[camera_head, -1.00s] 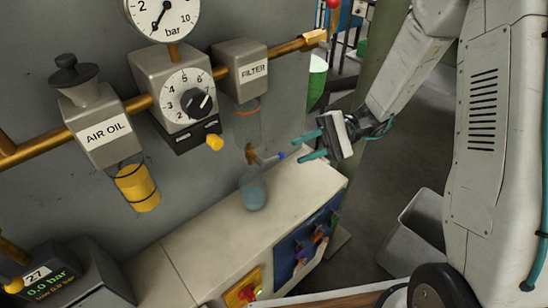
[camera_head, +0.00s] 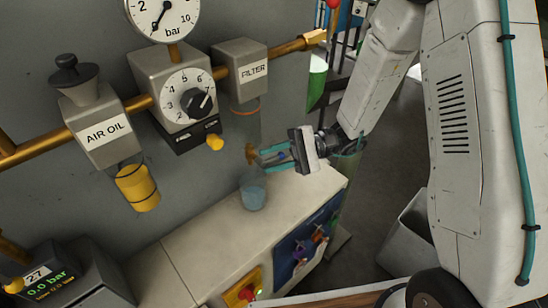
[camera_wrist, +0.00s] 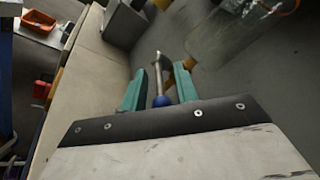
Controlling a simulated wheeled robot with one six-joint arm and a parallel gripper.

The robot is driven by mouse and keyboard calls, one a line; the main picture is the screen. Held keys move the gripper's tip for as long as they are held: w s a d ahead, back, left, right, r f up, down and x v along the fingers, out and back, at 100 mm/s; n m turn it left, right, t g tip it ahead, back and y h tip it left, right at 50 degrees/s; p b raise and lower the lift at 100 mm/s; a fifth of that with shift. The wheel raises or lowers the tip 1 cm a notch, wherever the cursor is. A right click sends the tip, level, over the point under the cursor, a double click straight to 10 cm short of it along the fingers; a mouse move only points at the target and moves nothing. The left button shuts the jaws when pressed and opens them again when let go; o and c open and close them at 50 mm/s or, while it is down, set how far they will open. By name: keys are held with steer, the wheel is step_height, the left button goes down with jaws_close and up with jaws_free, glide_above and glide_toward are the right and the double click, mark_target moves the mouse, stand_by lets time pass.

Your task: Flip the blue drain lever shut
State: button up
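The drain lever is a thin metal rod with a blue ball end (camera_wrist: 161,101), pointing toward my gripper in the wrist view. In the head view its blue end (camera_head: 283,156) shows between my teal fingers. The brass drain fitting (camera_head: 250,153) is just left of the fingertips, below the filter unit (camera_head: 241,70). My gripper (camera_head: 264,159) is open. In the wrist view its fingers (camera_wrist: 160,67) stand on either side of the lever, with a gap visible on both sides. Whether a finger touches the lever cannot be told.
A clear cup (camera_head: 253,190) with bluish content stands on the cabinet top (camera_head: 210,225) below the fitting. The filter's clear bowl (camera_wrist: 235,35) hangs close beside the right finger in the wrist view. The grey wall panel and brass pipe are behind.

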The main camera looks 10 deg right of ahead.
jaws_close()
steer(key=shift+r+n+t+h, duration=0.2)
steer(key=shift+r+t+h, duration=0.05)
steer(key=shift+h, duration=0.4)
steer(key=shift+r+n+t+h, duration=0.2)
steer(key=shift+t+h, duration=0.05)
steer(key=shift+h, duration=0.4)
jaws_free()
steer(key=shift+d, duration=0.1)
steer(key=v, duration=0.7)
steer(key=shift+d, duration=0.35)
steer(key=shift+w+r, duration=0.1)
steer(key=shift+w, duration=0.05)
